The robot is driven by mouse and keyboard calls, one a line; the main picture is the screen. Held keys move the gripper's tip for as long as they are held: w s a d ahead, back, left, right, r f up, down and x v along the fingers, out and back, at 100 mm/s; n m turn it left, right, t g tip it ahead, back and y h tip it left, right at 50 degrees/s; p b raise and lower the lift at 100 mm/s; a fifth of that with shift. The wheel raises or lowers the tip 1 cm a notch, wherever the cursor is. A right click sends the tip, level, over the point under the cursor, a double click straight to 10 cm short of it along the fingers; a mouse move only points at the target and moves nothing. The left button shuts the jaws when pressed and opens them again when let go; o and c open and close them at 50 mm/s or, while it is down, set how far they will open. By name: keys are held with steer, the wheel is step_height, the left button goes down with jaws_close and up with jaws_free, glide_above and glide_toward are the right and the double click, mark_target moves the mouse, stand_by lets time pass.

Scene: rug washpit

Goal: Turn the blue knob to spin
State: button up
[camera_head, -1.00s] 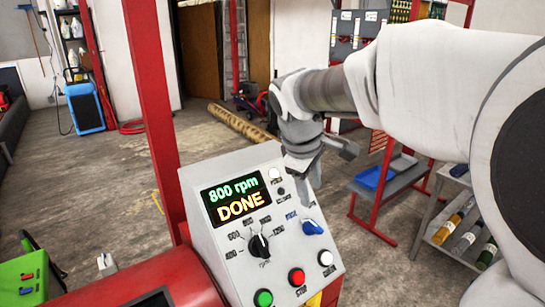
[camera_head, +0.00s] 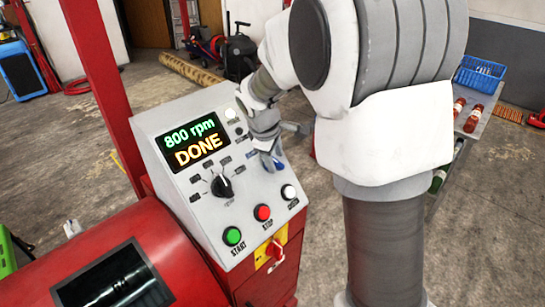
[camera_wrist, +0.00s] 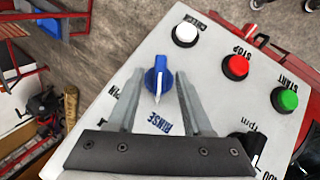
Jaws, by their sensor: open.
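The blue knob (camera_wrist: 158,78) sits on the sloped grey control panel (camera_wrist: 215,95). Its white line runs down in the wrist view, toward the RINSE lettering; a partly hidden label, apparently SPIN, lies to the left. My open gripper (camera_wrist: 160,88) has one finger on each side of the knob, with gaps visible; how deep the fingertips reach is unclear. In the head view, my gripper (camera_head: 266,158) covers part of the blue knob (camera_head: 278,163). The display (camera_head: 193,141) reads "800 rpm DONE".
A black rpm knob (camera_head: 222,186) is beside the blue one. Green START (camera_head: 232,236), red STOP (camera_head: 262,212) and white (camera_head: 288,191) buttons line the panel's lower edge. A red key-like part (camera_head: 274,250) is below. The red drum (camera_head: 150,250) is at left.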

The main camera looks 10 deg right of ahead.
steer(key=shift+x, duration=1.1)
jaws_close()
